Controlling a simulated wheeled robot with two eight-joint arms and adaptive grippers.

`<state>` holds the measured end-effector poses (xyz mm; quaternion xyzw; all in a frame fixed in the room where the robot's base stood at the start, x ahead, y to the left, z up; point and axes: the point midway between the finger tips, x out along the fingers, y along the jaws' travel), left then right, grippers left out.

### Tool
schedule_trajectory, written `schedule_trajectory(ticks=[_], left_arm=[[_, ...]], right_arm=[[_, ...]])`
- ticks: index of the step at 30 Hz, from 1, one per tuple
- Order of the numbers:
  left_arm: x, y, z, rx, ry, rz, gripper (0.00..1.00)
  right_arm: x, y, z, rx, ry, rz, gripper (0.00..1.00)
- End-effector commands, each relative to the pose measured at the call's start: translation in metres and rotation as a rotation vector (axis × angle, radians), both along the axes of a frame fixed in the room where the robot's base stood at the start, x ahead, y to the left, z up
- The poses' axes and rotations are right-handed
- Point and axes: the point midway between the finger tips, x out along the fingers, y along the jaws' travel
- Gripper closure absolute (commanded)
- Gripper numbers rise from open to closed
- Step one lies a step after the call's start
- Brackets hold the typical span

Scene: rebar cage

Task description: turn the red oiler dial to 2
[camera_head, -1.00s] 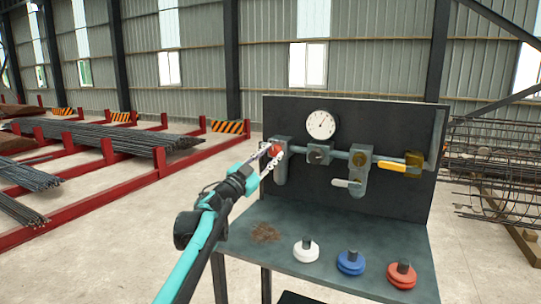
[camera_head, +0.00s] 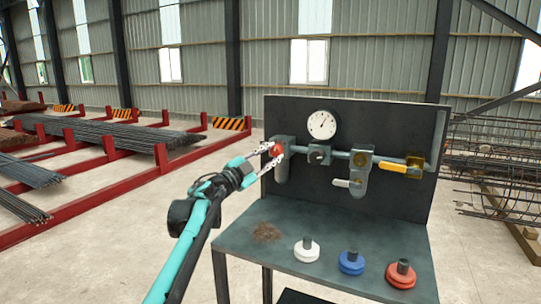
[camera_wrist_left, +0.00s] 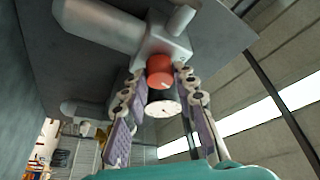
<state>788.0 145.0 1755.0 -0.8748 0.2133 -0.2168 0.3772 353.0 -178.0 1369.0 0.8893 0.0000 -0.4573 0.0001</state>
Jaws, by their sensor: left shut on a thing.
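The red oiler dial (camera_head: 277,149) sits on the grey oiler body (camera_head: 282,170) at the left end of the pipe on the dark panel. My left gripper (camera_head: 272,158) reaches it from the lower left, with its fingers on either side of the dial, shut on it. In the left wrist view the red dial (camera_wrist_left: 160,71) is between the two jointed fingers with purple pads, below the grey oiler body (camera_wrist_left: 165,40). Its numbers and setting are too small to read. My right gripper is not in view.
A white gauge (camera_head: 322,125), a yellow-handled valve (camera_head: 393,167) and a grey lever (camera_head: 347,183) are right of the oiler. White (camera_head: 306,250), blue (camera_head: 351,263) and red (camera_head: 401,274) knobs stand on the bench (camera_head: 270,259). Rebar racks fill the left.

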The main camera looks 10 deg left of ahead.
Motion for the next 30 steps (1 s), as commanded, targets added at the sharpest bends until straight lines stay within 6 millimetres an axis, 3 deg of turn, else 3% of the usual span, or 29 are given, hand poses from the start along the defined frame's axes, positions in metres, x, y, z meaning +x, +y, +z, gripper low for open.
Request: schedule_trajectory(ticks=[4, 5, 6, 7, 19, 30], left_arm=[[0.000, 0.000, 0.000, -0.001, 0.001, 0.000, 1.00], [0.000, 0.000, 0.000, -0.001, 0.001, 0.000, 0.65], [0.000, 0.000, 0.000, -0.001, 0.001, 0.000, 0.54], [0.000, 0.000, 0.000, -0.001, 0.001, 0.000, 0.52], [-0.007, 0.005, -0.002, -0.001, 0.001, 0.001, 0.52], [-0.068, 0.046, -0.019, -0.001, 0.001, 0.003, 0.52]], right_arm=[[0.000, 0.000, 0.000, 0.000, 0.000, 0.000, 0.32], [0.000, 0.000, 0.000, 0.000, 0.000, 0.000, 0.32], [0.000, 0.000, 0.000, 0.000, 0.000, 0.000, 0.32], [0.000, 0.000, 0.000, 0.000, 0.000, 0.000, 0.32], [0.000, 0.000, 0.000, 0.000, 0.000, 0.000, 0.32], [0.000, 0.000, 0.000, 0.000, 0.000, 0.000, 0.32]])
